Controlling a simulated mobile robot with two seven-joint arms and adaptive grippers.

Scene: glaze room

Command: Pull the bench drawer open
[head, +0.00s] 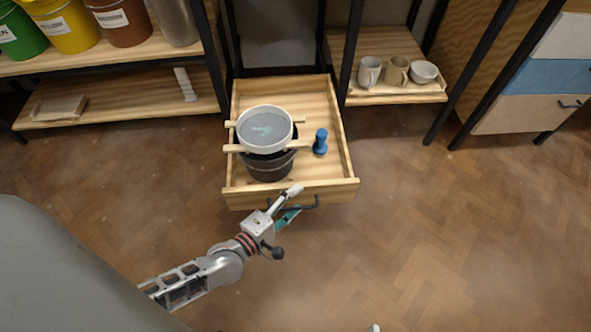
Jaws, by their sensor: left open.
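The wooden bench drawer (333,190) is pulled out and its inside shows from above. A dark curved handle (308,205) sits on its front. My left gripper (292,204) is open at the left part of the handle; I cannot tell whether its fingers touch it. Inside the drawer stands a dark bucket (267,170) with a round white-rimmed sieve (265,128) over it on wooden sticks. A blue knobbed tool (320,142) stands to the right of the bucket. Only a small pale piece at the bottom edge may be my right arm; the right gripper cannot be made out.
Shelves at the left hold coloured buckets (68,25). A shelf at the right holds mugs (370,71) and a bowl (424,72). A cabinet with coloured drawers (548,78) stands far right. The wooden floor (430,230) in front is clear.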

